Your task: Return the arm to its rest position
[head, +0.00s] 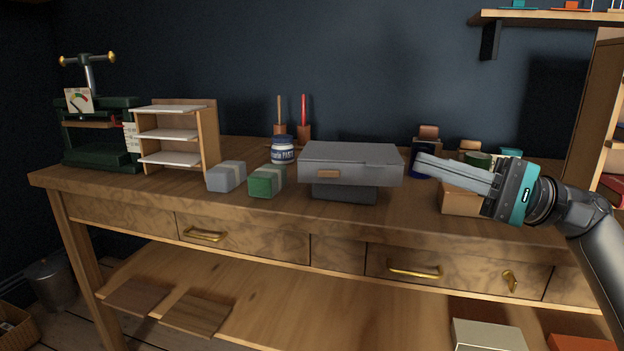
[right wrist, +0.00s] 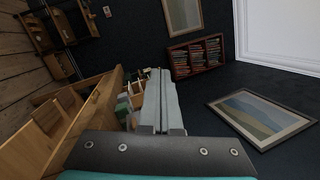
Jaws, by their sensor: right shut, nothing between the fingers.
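My right arm (head: 603,245) comes in from the right edge in the head view. Its gripper (head: 418,166) points left above the right part of the wooden workbench (head: 240,205), with its fingers together and empty. The fingertips appear close to the right end of a grey box-shaped object (head: 350,163); I cannot tell the exact gap. The closed fingers also show in the right wrist view (right wrist: 158,75), holding nothing. My left gripper is not in view.
A wooden box (head: 460,200) stands behind and below the right gripper. A blue-labelled jar (head: 283,150), a green block (head: 266,181), a grey block (head: 226,176), a small shelf rack (head: 212,137) and a green press (head: 95,140) stand further left. A wall shelf (head: 550,17) hangs upper right.

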